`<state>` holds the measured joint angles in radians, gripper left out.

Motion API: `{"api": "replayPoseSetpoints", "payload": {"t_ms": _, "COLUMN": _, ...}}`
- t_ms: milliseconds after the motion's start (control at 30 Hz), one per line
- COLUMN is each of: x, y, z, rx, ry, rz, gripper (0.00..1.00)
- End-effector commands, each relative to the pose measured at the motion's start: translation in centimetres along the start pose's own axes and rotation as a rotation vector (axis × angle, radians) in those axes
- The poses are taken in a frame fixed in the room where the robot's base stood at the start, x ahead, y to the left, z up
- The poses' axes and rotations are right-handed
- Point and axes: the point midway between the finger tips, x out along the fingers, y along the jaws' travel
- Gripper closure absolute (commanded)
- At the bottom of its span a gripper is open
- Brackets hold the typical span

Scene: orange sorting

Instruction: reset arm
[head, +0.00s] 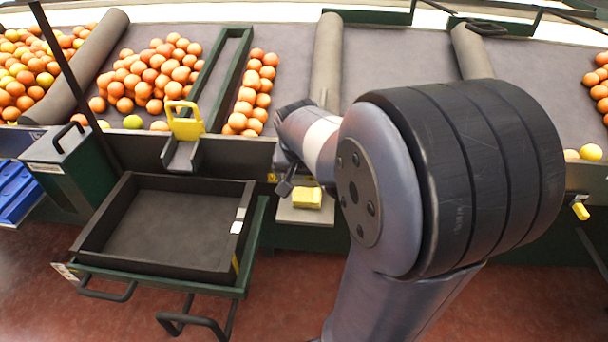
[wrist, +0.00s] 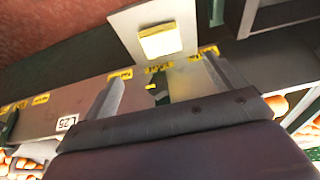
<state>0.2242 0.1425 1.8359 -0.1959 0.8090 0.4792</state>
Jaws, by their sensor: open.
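My arm reaches across the right of the head view, and its end hangs by the front edge of the sorting table. My gripper (wrist: 165,88) is open in the wrist view, with its two fingers apart and nothing visible between them. In the head view, the arm's own links hide most of the gripper. A yellow block (head: 307,197) lies on a small grey shelf (head: 290,215) just below the arm's end. It also shows in the wrist view (wrist: 160,41), beyond the fingertips.
A dark, empty tray (head: 165,228) rests on a green cart at left. Oranges (head: 155,70) lie in lanes on the grey sorting table (head: 385,60). A yellow handle (head: 184,122) stands at the table's front edge. Blue crates (head: 15,190) sit at far left.

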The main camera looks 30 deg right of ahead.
Motion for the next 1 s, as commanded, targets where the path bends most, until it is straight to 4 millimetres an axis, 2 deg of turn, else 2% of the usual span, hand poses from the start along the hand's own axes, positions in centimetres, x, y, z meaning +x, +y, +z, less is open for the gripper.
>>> {"api": "replayPoseSetpoints", "payload": {"t_ms": 133, "x": 0.5, "y": 0.0, "z": 0.1, "rx": 0.000, "ry": -0.002, "rz": 0.001, "gripper": 0.10}}
{"api": "replayPoseSetpoints", "payload": {"t_ms": 267, "x": 2.1, "y": 0.0, "z": 0.1, "rx": 0.000, "ry": -0.004, "rz": 0.002, "gripper": 0.10}}
{"api": "replayPoseSetpoints", "payload": {"t_ms": 700, "x": 10.3, "y": 0.0, "z": 0.2, "rx": 0.000, "ry": -0.005, "rz": 0.002, "gripper": 0.10}}
{"api": "replayPoseSetpoints", "payload": {"t_ms": 867, "x": 12.8, "y": 0.0, "z": 0.3, "rx": 0.000, "ry": -0.002, "rz": 0.001, "gripper": 0.10}}
{"api": "replayPoseSetpoints", "payload": {"t_ms": 900, "x": 11.6, "y": 0.0, "z": -0.3, "rx": 0.001, "ry": 0.003, "rz": -0.001, "gripper": 0.10}}
{"api": "replayPoseSetpoints", "payload": {"t_ms": 1000, "x": 10.2, "y": 0.0, "z": -0.8, "rx": 0.000, "ry": 0.004, "rz": -0.001, "gripper": 0.10}}
